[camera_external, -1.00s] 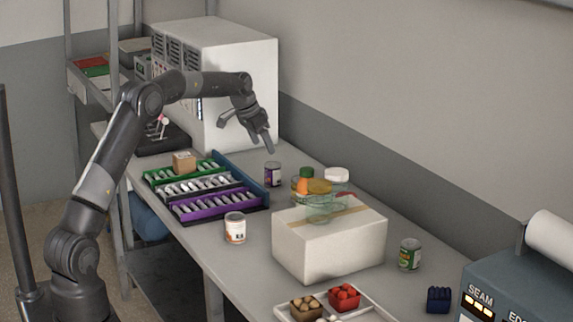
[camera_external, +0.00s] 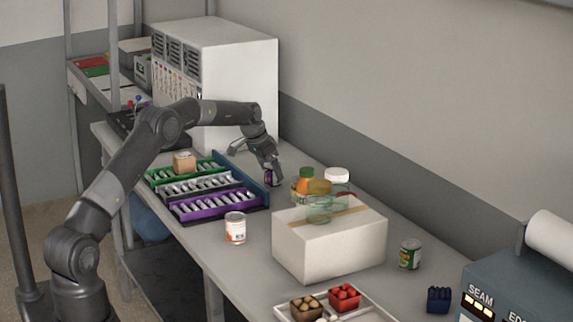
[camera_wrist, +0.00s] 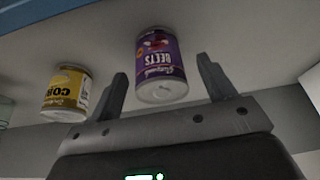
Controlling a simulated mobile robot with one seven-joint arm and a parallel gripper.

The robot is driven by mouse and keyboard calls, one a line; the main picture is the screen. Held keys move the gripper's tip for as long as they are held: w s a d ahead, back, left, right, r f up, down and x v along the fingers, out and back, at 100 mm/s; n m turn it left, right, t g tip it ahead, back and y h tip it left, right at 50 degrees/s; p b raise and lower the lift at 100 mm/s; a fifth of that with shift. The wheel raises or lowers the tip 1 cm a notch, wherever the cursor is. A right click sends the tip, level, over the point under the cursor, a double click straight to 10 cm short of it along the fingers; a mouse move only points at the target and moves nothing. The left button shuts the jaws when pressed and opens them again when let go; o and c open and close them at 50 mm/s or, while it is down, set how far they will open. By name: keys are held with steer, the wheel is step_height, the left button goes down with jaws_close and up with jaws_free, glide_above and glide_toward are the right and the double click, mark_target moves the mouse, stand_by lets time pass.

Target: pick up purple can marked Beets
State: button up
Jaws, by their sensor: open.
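The purple can marked Beets (camera_external: 268,178) stands on the bench behind the coloured racks, partly hidden by my gripper (camera_external: 274,172) in the external view. In the wrist view the purple can (camera_wrist: 162,68) shows its label upside down, with its silver end nearest me. My gripper (camera_wrist: 163,80) is open, with one finger on each side of the can. A gap shows between the can and each finger, so the can is not gripped.
A yellow can (camera_wrist: 66,92) is left of the purple can in the wrist view. Jars and bottles (camera_external: 320,190) stand near a white box (camera_external: 330,250). Racks (camera_external: 205,185) lie left of my gripper, and a white cabinet (camera_external: 225,80) stands behind.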

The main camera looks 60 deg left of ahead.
steer(key=shift+x, duration=1.15)
steer(key=shift+c, duration=0.6)
steer(key=c, duration=1)
